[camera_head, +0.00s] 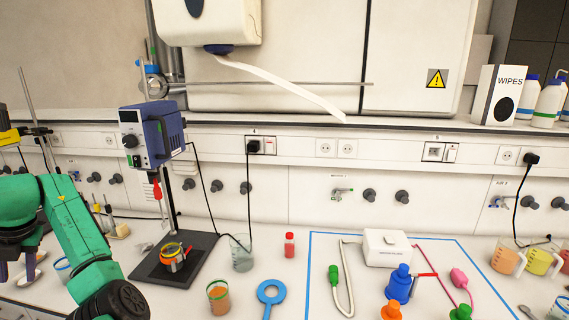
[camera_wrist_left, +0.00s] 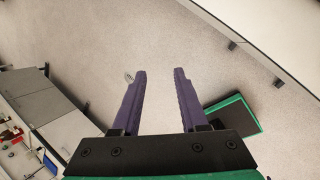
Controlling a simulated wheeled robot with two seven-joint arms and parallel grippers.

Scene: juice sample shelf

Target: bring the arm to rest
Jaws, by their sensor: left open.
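My left arm is green and black and comes in at the left edge of the head view. Its gripper (camera_head: 16,274) shows partly there, with dark purple fingers, near the left edge of the bench. In the left wrist view the gripper (camera_wrist_left: 160,73) is open, its two purple fingers apart with nothing between them. Behind the fingers is bare grey floor (camera_wrist_left: 155,40). My right gripper is in neither view.
A wipes box (camera_head: 497,95) stands on the shelf.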

